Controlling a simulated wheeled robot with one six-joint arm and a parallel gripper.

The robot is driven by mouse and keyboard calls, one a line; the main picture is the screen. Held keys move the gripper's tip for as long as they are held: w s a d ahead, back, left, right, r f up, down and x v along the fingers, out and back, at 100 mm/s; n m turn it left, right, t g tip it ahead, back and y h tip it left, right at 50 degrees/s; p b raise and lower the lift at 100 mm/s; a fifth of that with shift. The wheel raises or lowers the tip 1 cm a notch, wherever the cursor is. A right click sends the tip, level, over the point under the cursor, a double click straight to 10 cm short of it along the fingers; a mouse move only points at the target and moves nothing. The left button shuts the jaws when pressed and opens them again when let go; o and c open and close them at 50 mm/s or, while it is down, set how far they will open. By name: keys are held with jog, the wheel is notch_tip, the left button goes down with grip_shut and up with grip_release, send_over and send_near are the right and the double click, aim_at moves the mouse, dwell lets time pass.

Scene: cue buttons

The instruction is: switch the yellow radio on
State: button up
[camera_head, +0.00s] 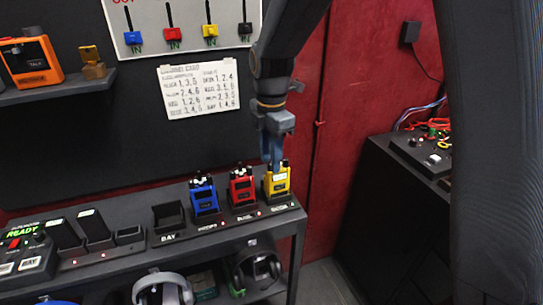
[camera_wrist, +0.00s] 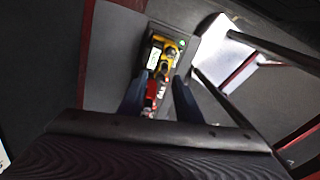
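The yellow radio (camera_head: 277,182) stands upright in a dark dock at the right end of the bench. My gripper (camera_head: 271,158) points down just above its top in the head view, with its fingertips close to the radio's knobs. In the wrist view the yellow radio (camera_wrist: 171,40) lies just ahead of my gripper (camera_wrist: 160,76). The two dark blue fingers are apart, with nothing held between them. I cannot tell whether a fingertip touches a knob. The radio's screen (camera_wrist: 153,59) shows pale green; its text is too small to read.
A red radio (camera_head: 242,188) and a blue radio (camera_head: 204,197) stand in docks to the left, close by. An empty dock (camera_head: 168,217) is beyond them. An orange radio (camera_head: 32,62) sits on a wall shelf. Headphones (camera_head: 162,289) lie below the benchtop (camera_head: 137,250).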

jog(key=shift+f, duration=0.25)
grip_shut()
jog(key=shift+m, duration=0.3)
jog(key=shift+m+p, duration=0.75)
jog(key=shift+m, duration=1.75)
grip_release()
jog(key=shift+r, duration=0.1)
